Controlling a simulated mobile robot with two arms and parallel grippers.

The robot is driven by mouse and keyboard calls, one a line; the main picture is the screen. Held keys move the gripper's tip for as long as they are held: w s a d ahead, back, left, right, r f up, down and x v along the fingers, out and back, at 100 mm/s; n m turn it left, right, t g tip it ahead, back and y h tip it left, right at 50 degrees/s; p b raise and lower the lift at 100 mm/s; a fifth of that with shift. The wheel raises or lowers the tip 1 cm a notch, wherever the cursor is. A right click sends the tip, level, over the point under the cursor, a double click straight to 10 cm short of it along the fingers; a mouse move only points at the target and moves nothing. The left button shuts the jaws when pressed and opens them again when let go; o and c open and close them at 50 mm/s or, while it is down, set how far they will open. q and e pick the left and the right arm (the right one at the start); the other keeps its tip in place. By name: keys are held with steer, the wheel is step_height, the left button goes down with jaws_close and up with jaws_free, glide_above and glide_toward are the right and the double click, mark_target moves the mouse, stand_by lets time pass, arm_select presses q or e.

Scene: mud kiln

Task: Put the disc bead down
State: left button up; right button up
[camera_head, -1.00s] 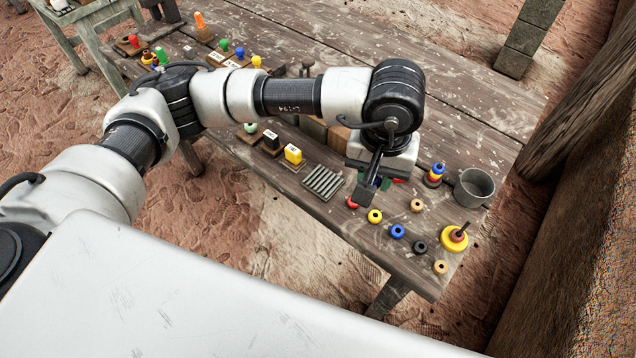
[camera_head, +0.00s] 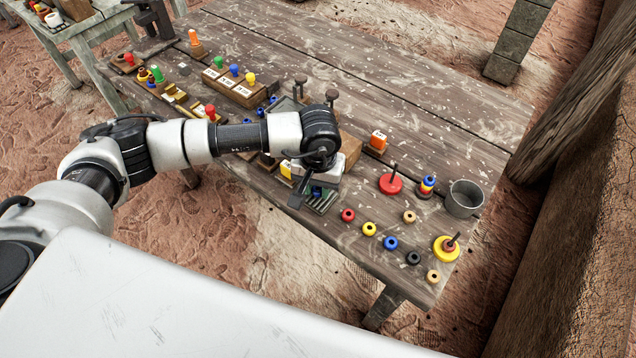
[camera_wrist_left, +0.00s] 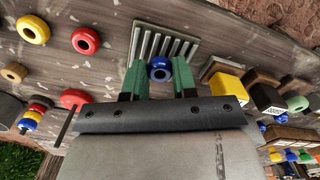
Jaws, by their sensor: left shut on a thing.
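A blue disc bead (camera_wrist_left: 160,70) is held between the green fingertips of my left gripper (camera_wrist_left: 159,82) in the left wrist view. In the head view my left gripper (camera_head: 316,192) is at the table's near edge, over the grey ridged rack (camera_head: 322,203), and hides much of it. The rack also shows in the left wrist view (camera_wrist_left: 163,43), just beyond the bead. I cannot tell whether the bead touches the rack. My right gripper is not in view.
Loose beads lie right of the rack, including red (camera_head: 348,215), yellow (camera_head: 369,229) and blue (camera_head: 390,243) ones. A red disc with a peg (camera_head: 391,184), a stacked-ring peg (camera_head: 427,185) and a grey metal cup (camera_head: 464,198) stand farther right. Labelled blocks crowd the left side.

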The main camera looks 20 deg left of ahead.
arm_select(q)
steer(key=shift+f, duration=0.3)
steer(key=shift+f+b, duration=0.2)
steer(key=shift+b, duration=0.1)
steer(key=o, duration=1)
steer(key=shift+r, duration=0.1)
steer(key=shift+c, duration=0.2)
steer(key=shift+r, duration=0.15)
steer(key=shift+w+r, duration=0.1)
steer(key=shift+r, duration=0.2)
step_height(320, 180, up, 12)
steer(key=shift+f+b, duration=0.25)
steer(key=shift+b, duration=0.2)
